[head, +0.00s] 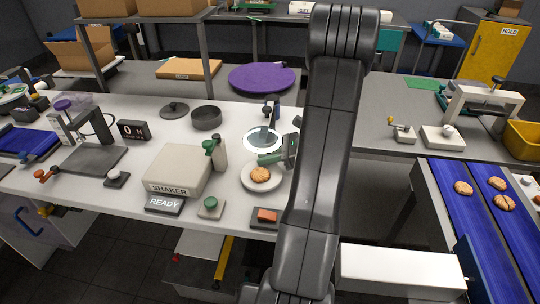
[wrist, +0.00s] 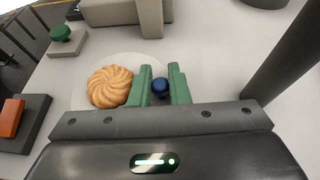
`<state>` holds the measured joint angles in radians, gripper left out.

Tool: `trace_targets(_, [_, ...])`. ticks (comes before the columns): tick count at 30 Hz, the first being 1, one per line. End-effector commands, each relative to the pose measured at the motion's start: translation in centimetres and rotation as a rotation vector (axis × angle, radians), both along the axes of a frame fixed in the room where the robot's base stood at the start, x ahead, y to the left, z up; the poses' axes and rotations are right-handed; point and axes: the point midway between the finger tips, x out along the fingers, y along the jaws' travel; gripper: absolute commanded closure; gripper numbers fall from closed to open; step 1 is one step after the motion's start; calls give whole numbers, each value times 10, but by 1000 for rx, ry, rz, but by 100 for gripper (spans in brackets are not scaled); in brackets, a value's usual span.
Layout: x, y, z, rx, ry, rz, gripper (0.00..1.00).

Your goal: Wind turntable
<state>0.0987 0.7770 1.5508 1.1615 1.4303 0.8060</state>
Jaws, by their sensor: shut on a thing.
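A round white turntable (head: 249,185) stands on the white table, and a golden swirled biscuit (head: 261,175) lies on it. The wrist view shows the same biscuit (wrist: 111,87) left of my fingers, on the pale disc (wrist: 118,59). My gripper (head: 272,158) is low over the turntable's far right side. In the wrist view, its green fingers (wrist: 161,85) are shut on a small dark blue knob (wrist: 161,87), one finger on each side. The biscuit is beside the fingers, not between them. The knob's lower part is hidden by my gripper, and the head view does not show the knob clearly.
A shaker box (head: 178,170) stands left of the turntable, with a READY sign (head: 164,205) and a green button (head: 210,207) in front. An orange block on a dark base (head: 266,216) is close in front. A bright ring (head: 262,140) is just behind. A blue conveyor (head: 470,215) carries biscuits at right.

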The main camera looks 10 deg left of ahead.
Motion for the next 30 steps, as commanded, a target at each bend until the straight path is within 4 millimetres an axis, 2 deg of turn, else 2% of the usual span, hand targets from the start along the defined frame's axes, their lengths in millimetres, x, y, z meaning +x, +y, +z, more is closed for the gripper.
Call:
trace_targets(6, [1,9,1,1,1,167,100])
trace_targets(16, [1,9,0,-1,-1,182,100])
trace_targets(17, [1,9,0,-1,-1,182,78])
trace_targets(18, [1,9,0,-1,-1,182,77])
trace_targets(26, [1,8,0,0,0,181,77])
trace_targets(30, [4,-2,4,0,-2,180,77])
